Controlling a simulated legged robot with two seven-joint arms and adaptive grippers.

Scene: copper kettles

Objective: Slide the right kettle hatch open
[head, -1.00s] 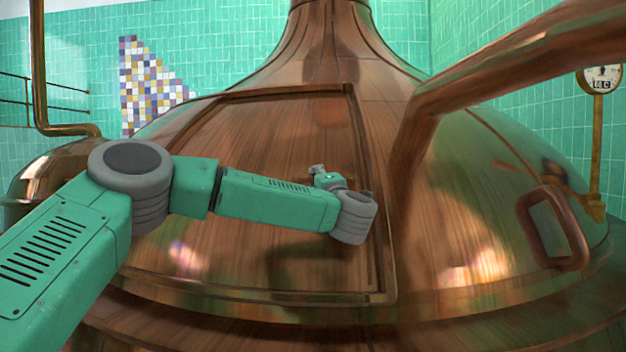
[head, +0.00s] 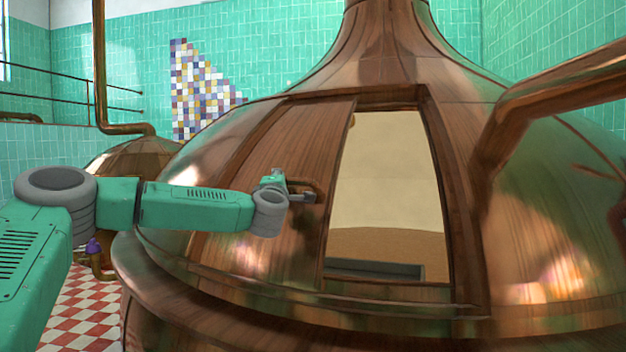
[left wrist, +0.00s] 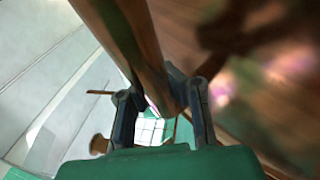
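The hatch (head: 285,145) is a copper sliding panel on the big copper kettle (head: 390,45). It stands slid to the left, leaving a tall opening (head: 393,170) with a pale interior at its right. My left gripper (head: 303,197) is at the hatch handle (head: 320,188), near the panel's right edge. In the left wrist view, the fingers of my left gripper (left wrist: 165,105) close around the copper handle bar (left wrist: 140,50), one on each side. The fingertips are partly hidden by the bar. My right gripper is not in view.
A copper pipe (head: 560,90) crosses at the upper right of the kettle. A smaller kettle (head: 130,160) stands behind at the left, near a railing (head: 75,95). Red and white floor tiles (head: 80,310) show at the lower left.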

